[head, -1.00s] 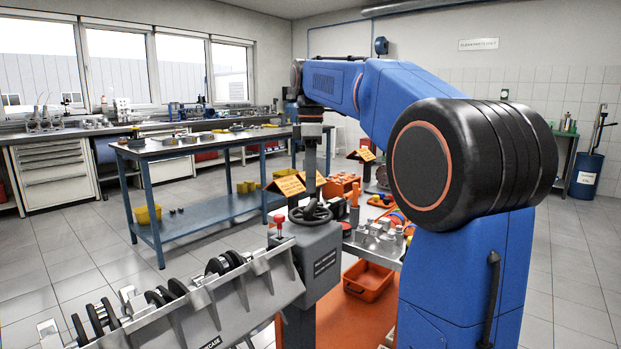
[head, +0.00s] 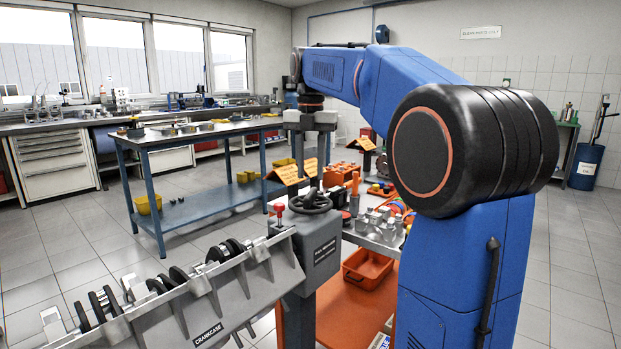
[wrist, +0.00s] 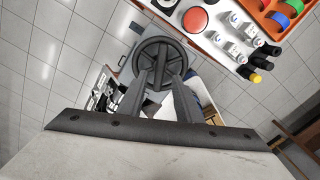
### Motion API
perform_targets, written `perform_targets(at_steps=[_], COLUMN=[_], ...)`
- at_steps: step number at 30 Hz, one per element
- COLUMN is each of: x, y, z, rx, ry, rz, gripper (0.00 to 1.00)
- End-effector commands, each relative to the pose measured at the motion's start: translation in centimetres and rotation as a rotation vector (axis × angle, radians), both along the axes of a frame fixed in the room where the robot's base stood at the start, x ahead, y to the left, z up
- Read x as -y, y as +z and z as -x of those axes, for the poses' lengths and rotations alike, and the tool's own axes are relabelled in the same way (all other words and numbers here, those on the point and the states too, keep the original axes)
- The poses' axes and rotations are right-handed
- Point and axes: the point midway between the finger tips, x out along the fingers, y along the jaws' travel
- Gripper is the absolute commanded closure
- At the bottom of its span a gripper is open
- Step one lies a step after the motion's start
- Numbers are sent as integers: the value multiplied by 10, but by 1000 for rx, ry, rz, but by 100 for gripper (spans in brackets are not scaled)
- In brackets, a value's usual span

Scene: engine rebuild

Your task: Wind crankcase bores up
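The grey crankcase (head: 220,318) lies tilted on the stand at the lower left of the head view, with dark crank parts along its top. A dark handwheel (head: 311,202) sits on a grey gearbox (head: 318,250) to the right of it. My gripper (head: 311,178) points down over the handwheel, its two fingers apart. The wrist view shows the spoked handwheel (wrist: 165,46) just beyond the fingers of my gripper (wrist: 157,78), with nothing seen held between them. Whether the fingertips touch the wheel is hard to tell.
An orange bin (head: 367,268) and a parts trolley lie to the right. A blue workbench (head: 205,137) stands behind, with open floor between.

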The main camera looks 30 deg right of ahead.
Motion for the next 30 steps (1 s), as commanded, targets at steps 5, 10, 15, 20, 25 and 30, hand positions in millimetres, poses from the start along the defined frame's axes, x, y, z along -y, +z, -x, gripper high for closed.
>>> perform_targets(at_steps=[5,10,15,20,25,30], x=[0,0,0,0,0,0], y=[-11,-25,-38,-51,-63,-63], z=[0,0,0,0,0,0], rx=[-1,-1,-1,-1,0,0], ry=[-2,-2,-3,-3,-3,-3], rz=[0,0,0,-1,0,0], gripper=[69,69,69,69,69,100])
